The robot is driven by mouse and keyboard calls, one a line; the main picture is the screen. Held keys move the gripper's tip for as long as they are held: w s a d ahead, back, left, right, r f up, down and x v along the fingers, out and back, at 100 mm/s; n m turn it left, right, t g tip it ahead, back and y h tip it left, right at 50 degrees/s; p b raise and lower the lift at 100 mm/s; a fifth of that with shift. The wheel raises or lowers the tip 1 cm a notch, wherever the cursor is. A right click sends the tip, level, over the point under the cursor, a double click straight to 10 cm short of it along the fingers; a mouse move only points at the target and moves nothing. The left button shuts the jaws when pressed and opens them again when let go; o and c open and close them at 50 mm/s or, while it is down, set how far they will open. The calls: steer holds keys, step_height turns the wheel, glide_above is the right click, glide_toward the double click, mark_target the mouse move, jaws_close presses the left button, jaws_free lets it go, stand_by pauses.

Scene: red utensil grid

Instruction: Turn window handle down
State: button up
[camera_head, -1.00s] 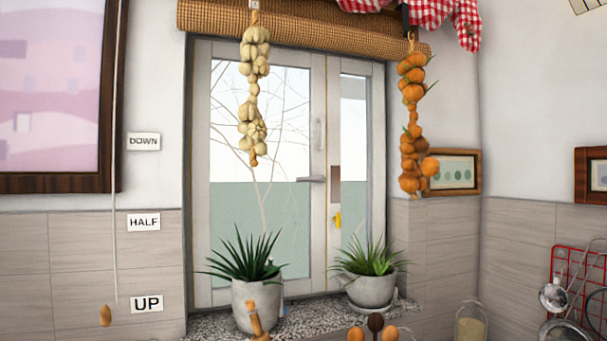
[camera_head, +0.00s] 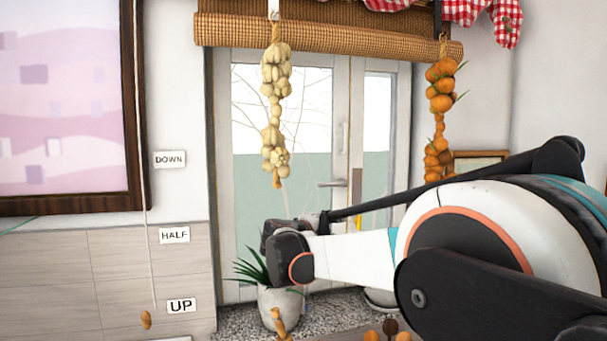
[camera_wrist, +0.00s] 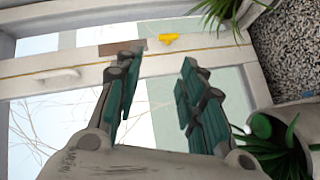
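The grey window handle (camera_head: 331,184) sticks out to the left from the white middle frame of the closed window (camera_head: 342,120), roughly level. In the wrist view the picture is turned, and the window frame (camera_wrist: 215,60) runs across behind the fingers. The handle is not clear there and seems hidden behind the left finger. My gripper (camera_wrist: 158,65) is open and empty, its two teal-padded fingers apart and pointing at the frame. In the head view its fingers are not clear; my wrist is below and left of the handle.
A potted plant (camera_head: 280,305) stands on the speckled sill (camera_head: 325,312), close below my wrist. A second plant shows in the wrist view (camera_wrist: 222,12). Garlic (camera_head: 275,120) and orange (camera_head: 440,110) strings hang either side of the window. A cord (camera_head: 147,240) hangs left.

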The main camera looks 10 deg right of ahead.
mark_target(323, 186)
steer(key=w+a+r+n+t+h+p, duration=0.1)
steer(key=w+a+r+p, duration=0.15)
steer(key=w, duration=0.25)
steer(key=w+a+r+n+t+h+p, duration=0.1)
steer(key=w+a+r+t+p, duration=0.15)
steer(key=w, duration=0.35)
steer(key=shift+g, duration=0.35)
steer(key=x, duration=0.4)
steer(key=p+x, duration=0.1)
steer(key=x, duration=0.4)
steer(key=p+x, duration=0.1)
steer(key=x, duration=0.3)
steer(key=shift+w+r, duration=0.1)
steer(key=shift+r, duration=0.3)
jaws_close()
